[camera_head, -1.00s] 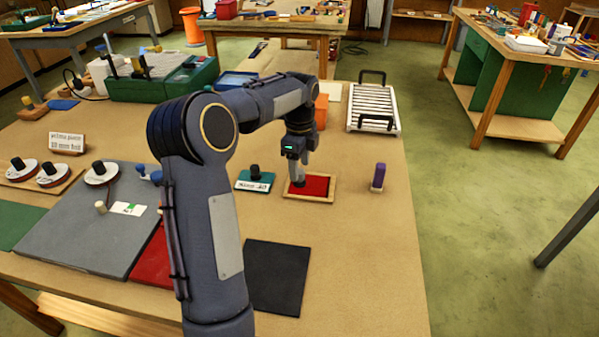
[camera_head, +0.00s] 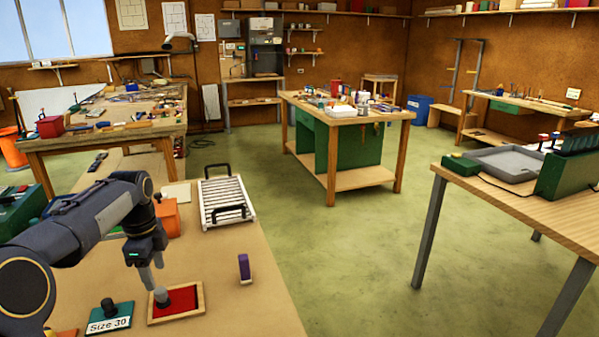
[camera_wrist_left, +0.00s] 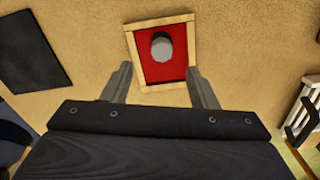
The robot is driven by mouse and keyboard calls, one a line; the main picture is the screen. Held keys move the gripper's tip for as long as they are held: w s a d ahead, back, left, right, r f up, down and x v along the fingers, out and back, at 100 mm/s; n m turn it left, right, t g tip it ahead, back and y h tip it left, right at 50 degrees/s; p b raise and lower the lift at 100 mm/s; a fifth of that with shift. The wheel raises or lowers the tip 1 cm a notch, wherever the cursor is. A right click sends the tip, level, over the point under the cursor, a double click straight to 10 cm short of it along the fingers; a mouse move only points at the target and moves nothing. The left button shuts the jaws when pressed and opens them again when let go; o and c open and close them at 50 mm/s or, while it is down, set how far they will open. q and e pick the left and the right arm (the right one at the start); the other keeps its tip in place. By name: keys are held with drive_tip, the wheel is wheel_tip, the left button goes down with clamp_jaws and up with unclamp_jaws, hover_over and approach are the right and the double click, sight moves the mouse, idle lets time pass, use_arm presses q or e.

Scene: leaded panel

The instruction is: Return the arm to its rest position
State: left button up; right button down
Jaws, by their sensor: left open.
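My left gripper (camera_head: 152,272) hangs fingers-down over the left part of a wood-framed red pad (camera_head: 188,303). In the left wrist view its two fingers (camera_wrist_left: 160,85) are spread apart with nothing between them. A dark piece with a grey round end (camera_wrist_left: 162,47) sits on the red pad, beyond the fingertips. It also shows on the pad in the head view (camera_head: 178,299), close to the fingers; whether they touch it is hard to tell there. My right gripper is not in view.
An orange box (camera_head: 167,217) and a white slatted rack (camera_head: 226,202) are behind. Open green floor (camera_head: 340,255) lies right of the table.

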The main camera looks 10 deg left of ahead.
use_arm(q)
drive_tip(key=s+d+r+n+t, duration=0.2)
drive_tip(key=s+d+r+n, duration=0.2)
drive_tip(key=s+d, duration=0.25)
drive_tip(key=s+d+f+n+t+h, duration=0.1)
drive_tip(key=s+d+f+n+h, duration=0.1)
drive_tip(key=s+d+n, duration=0.4)
drive_tip(key=s+d+f+n+t+h, duration=0.1)
drive_tip(key=s+d+f+n, duration=0.3)
drive_tip(key=s, duration=0.9)
drive_tip(key=d+n+t, duration=0.1)
drive_tip(key=d+n, duration=0.1)
drive_tip(key=d, duration=0.2)
drive_tip(key=shift+s+d+f+n+t+h, duration=0.2)
drive_tip(key=shift+s+d+n+t+h, duration=0.1)
drive_tip(key=shift+h, duration=0.1)
